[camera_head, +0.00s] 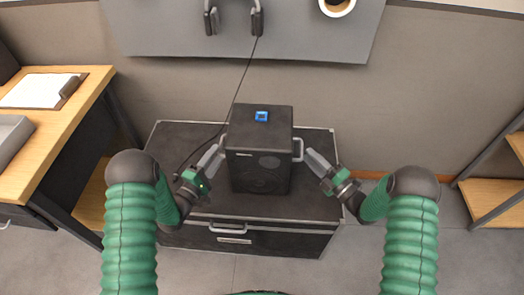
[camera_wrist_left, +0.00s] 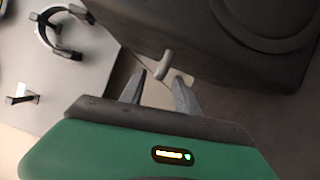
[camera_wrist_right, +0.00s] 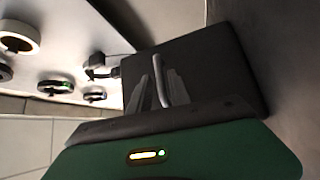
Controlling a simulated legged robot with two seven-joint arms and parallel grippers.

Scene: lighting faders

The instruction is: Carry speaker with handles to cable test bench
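The black speaker with handles (camera_head: 260,160) stands upright on a low dark case, a grey handle (camera_head: 298,149) on its right side and another on its left. My left gripper (camera_head: 213,156) is at the left handle. In the left wrist view its fingers are apart, with the handle (camera_wrist_left: 163,65) just ahead of the gap between the tips. My right gripper (camera_head: 315,158) is at the right handle. In the right wrist view its fingers are apart, with the handle (camera_wrist_right: 160,82) between them. I cannot tell which surface is the cable test bench.
The dark case (camera_head: 180,142) has a front handle. A wooden desk (camera_head: 40,135) with a clipboard (camera_head: 42,90) is left, wooden shelves (camera_head: 490,198) right.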

